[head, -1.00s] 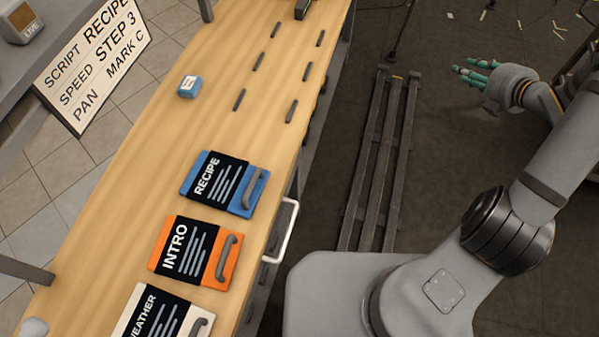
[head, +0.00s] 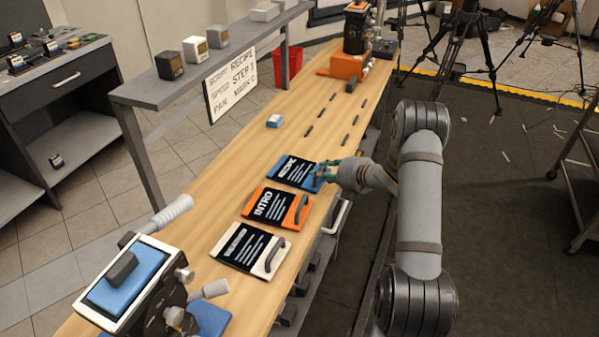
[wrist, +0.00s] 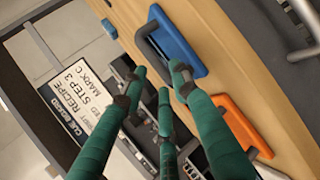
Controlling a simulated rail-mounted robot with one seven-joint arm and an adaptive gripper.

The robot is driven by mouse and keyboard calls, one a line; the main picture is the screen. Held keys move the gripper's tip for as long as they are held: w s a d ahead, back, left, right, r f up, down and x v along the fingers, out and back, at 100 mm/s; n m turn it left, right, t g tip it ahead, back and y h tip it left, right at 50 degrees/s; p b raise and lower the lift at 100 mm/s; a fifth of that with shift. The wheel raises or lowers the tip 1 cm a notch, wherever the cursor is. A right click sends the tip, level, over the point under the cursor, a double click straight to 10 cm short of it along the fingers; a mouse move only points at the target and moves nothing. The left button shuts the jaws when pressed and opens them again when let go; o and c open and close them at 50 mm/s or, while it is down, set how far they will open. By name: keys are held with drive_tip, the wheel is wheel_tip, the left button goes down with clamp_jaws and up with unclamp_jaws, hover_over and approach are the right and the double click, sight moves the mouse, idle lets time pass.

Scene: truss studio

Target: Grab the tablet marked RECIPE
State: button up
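The RECIPE tablet (head: 292,171) lies flat on the wooden bench, blue with a black face and a dark handle on its right side. My gripper (head: 327,172) is at that handle side and partly covers it. In the wrist view the blue tablet (wrist: 182,45) is at the top, its dark handle running down toward one fingertip. The green fingers of my gripper (wrist: 158,80) are spread apart, close to the handle, with nothing clearly held between them. Whether a fingertip touches the handle I cannot tell.
The orange INTRO tablet (head: 272,208) lies just nearer than RECIPE, then a white tablet (head: 246,249). A small blue block (head: 274,121) and dark slots are farther along the bench. A script sign (head: 232,83) hangs from the shelf. A camera monitor (head: 124,281) stands at the near end.

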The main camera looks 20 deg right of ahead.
drive_tip(key=shift+w+f, duration=0.3)
drive_tip(key=shift+w, duration=0.2)
drive_tip(key=shift+w+f, duration=0.25)
drive_tip(key=shift+w, duration=0.2)
drive_tip(key=shift+s, duration=0.1)
clamp_jaws()
drive_tip(key=shift+a+r, duration=0.1)
